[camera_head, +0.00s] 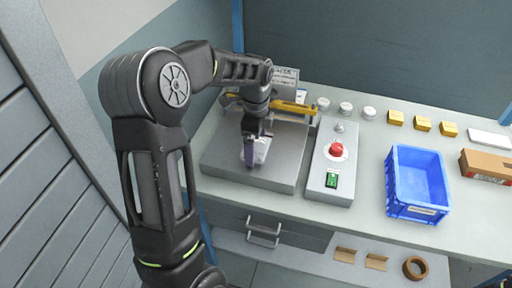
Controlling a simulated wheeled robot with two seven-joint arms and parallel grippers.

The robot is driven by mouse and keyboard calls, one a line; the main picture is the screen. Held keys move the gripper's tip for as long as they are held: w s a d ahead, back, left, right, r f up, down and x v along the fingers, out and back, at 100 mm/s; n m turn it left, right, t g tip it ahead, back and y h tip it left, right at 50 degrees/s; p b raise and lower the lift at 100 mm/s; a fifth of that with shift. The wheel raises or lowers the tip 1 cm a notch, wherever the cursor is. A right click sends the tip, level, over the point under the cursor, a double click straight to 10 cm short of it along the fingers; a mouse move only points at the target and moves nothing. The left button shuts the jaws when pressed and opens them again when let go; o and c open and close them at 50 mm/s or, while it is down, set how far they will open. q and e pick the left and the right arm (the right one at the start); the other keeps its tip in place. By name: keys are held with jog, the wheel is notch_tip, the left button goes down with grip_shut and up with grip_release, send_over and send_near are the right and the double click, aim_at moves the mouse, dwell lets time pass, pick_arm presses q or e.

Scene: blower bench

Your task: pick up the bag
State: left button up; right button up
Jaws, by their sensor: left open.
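A small pale object (263,151), which looks like the bag, lies on the grey metal plate (225,160) at the left of the bench. My left gripper (254,156) points down over the plate, right at the pale object, and hides part of it. Its jaws are open. I cannot tell whether the fingers touch the object. My right gripper is not in view.
A control box (322,188) with a red button (336,149) stands right of the plate. A yellow bar (290,107) runs behind my gripper. A blue bin (395,182), several yellow blocks (422,124) and a brown box (486,166) are farther right.

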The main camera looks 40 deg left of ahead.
aim_at(256, 146)
pick_arm(q)
jog(key=shift+c, duration=0.2)
jog(key=c, duration=1.2)
jog(key=shift+r, duration=0.1)
notch_tip(256, 146, up, 10)
jog(key=shift+f+b, duration=0.1)
jog(key=shift+b, duration=0.35)
